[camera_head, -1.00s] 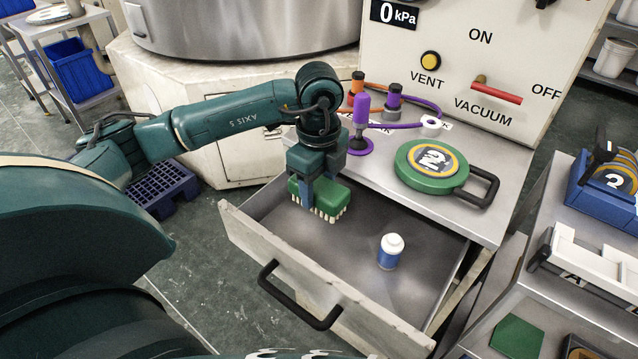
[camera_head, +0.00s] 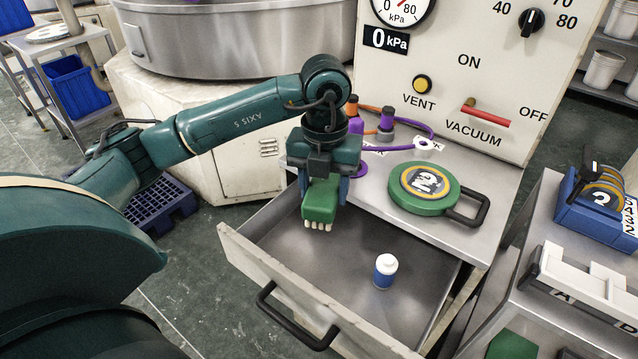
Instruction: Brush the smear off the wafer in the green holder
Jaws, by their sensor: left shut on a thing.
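My left gripper (camera_head: 322,172) is shut on a green brush (camera_head: 320,201) with pale bristles pointing down. It holds the brush above the back left part of the open drawer. The green holder (camera_head: 423,205) is a round plate with a black loop handle, lying on the steel counter to the right of the gripper. A dark wafer with a yellow ring and white marking (camera_head: 425,181) sits in it. I cannot make out a smear for certain. My right gripper is not in view.
The open drawer (camera_head: 264,267) holds a blue and white bottle (camera_head: 385,270). Purple and orange hose fittings (camera_head: 386,127) stand behind the holder. A vacuum panel (camera_head: 455,85) rises at the back. A blue rack (camera_head: 592,218) and a white tray (camera_head: 590,275) stand at right.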

